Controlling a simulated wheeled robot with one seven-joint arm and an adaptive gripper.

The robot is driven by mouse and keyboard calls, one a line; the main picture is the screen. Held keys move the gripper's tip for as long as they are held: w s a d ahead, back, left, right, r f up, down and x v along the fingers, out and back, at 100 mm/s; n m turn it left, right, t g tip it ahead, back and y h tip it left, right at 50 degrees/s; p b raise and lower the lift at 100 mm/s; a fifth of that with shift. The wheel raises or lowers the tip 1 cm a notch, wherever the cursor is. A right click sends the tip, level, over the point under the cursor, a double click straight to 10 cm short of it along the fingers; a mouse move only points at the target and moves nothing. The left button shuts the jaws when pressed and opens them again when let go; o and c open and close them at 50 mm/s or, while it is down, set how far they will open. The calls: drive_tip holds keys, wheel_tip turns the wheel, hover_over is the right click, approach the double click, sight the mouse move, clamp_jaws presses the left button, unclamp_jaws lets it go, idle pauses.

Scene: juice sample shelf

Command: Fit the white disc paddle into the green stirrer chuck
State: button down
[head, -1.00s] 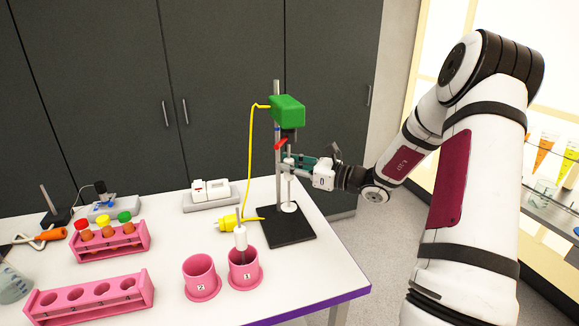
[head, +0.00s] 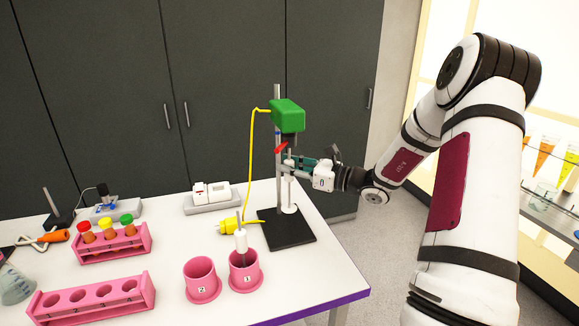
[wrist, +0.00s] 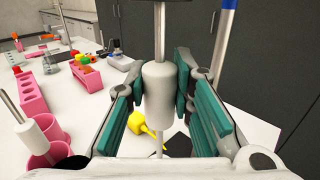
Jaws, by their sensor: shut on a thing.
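My gripper (wrist: 160,92) is shut on the white disc paddle, its teal pads on either side of the paddle's white grip sleeve (wrist: 158,78). The paddle is upright, and its white disc (head: 289,209) hangs low over the stand's black base. Its metal shaft rises from the sleeve towards a dark part at the top edge of the wrist view. The green stirrer (head: 287,115) is mounted on the stand's pole, with its dark chuck (head: 289,139) underneath, above my gripper (head: 302,164). I cannot tell whether the shaft tip is inside the chuck.
The stand's pole (head: 277,188) is close beside my gripper, with a red lever (head: 281,148) near the chuck. Two pink holders (head: 202,284) stand in front; the one marked 1 holds another white-sleeved tool (head: 241,241). A yellow plug (head: 231,227) lies beside the black base (head: 292,236).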

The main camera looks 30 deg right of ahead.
drive_tip(key=shift+r+p, duration=0.45)
drive_tip(key=shift+r, duration=0.5)
drive_tip(key=c, duration=1.3)
unclamp_jaws()
drive_tip(key=shift+f, duration=0.1)
drive_tip(key=v, duration=1.2)
